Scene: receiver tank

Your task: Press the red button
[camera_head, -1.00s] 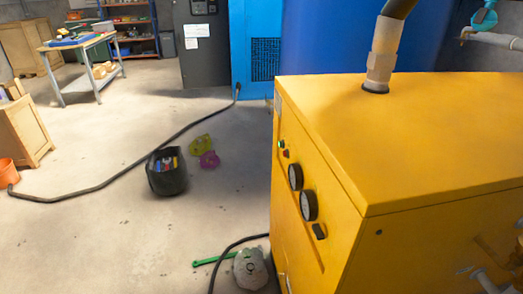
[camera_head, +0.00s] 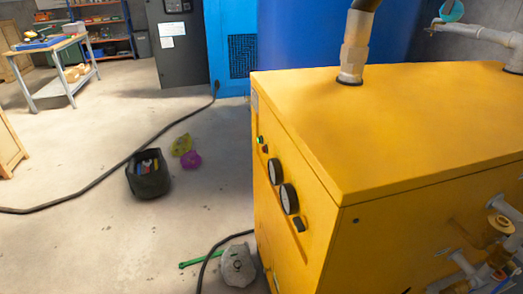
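A yellow machine cabinet (camera_head: 400,120) fills the right half of the head view. Its narrow left face carries a small control panel. Near the panel's far end sits a green button or lamp (camera_head: 260,139), with a small red button (camera_head: 265,149) just below it. Two round gauges (camera_head: 288,198) and a black switch (camera_head: 299,224) are lower and nearer on the same face. The red button is very small here and seen at a steep angle. Neither of my grippers is in view.
A black bag of tools (camera_head: 148,176) stands on the floor left of the cabinet. A black cable (camera_head: 90,187) crosses the floor. A grey lump (camera_head: 238,266) and a green wrench (camera_head: 200,260) lie by the cabinet's foot. Pipes (camera_head: 470,265) stick out of its front. Floor at left is open.

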